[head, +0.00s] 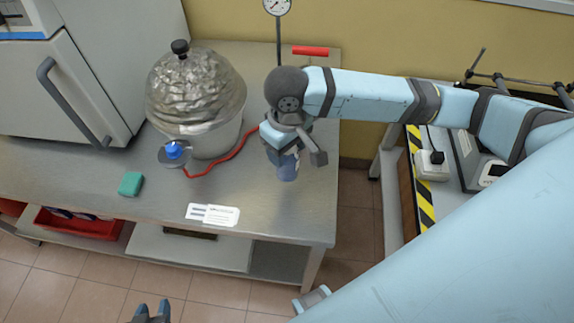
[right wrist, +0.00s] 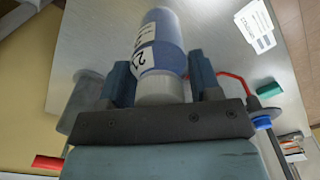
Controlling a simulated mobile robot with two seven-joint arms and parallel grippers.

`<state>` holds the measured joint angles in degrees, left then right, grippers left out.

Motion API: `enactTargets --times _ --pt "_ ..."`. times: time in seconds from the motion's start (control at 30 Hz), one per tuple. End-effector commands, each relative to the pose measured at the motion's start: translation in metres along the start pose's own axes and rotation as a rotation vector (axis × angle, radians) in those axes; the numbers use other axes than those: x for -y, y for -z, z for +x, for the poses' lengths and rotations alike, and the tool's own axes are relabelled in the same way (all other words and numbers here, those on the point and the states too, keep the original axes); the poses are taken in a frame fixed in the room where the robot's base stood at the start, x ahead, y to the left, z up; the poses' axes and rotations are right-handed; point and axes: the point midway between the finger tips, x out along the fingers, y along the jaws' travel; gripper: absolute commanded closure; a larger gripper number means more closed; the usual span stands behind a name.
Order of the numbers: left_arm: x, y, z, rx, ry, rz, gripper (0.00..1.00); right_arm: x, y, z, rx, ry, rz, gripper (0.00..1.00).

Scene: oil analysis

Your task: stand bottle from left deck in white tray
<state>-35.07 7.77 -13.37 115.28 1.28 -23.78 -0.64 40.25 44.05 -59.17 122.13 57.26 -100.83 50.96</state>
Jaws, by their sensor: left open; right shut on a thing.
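A bottle with a blue body, white cap and label (right wrist: 162,38) is held at its cap end between the fingers of my right gripper (right wrist: 161,76). In the head view the bottle (head: 287,168) hangs under my right gripper (head: 281,142), over the right part of the steel bench (head: 265,200). I cannot tell whether its base touches the bench. My left gripper (head: 150,313) is open and empty at the bottom edge of the head view, in front of the bench. I cannot make out a white tray for certain in either view.
A foil-covered vessel (head: 197,95) stands on the bench, with a red cord (head: 225,158) beside it. A green block (head: 131,184) and white cards (head: 212,215) lie nearer the front. A white cabinet (head: 70,90) is at left; a striped-edge deck (head: 420,180) is at right.

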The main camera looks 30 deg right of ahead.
Motion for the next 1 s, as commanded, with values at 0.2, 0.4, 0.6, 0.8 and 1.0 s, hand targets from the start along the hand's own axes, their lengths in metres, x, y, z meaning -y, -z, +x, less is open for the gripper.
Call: enactTargets --times 0.2,0.4,0.6,0.8,1.0 --pt "0.0 -0.001 0.002 -0.001 0.0 -0.005 0.57 0.0 0.0 0.021 -0.001 0.0 0.0 0.71" --pt "-0.001 -0.003 0.003 -0.002 0.0 -0.007 0.57 0.0 0.0 0.044 0.0 0.0 0.0 0.71" --pt "-0.001 -0.003 0.004 -0.001 -0.001 -0.01 0.57 0.0 0.0 0.063 -0.002 0.001 0.0 0.71" --pt "-0.002 -0.001 0.004 -0.003 -0.002 -0.011 0.57 0.0 0.0 0.062 -0.002 0.001 0.0 0.71" --pt "-0.002 0.0 0.003 -0.004 -0.002 -0.009 0.57 0.0 0.0 0.065 -0.001 0.0 0.0 0.22"
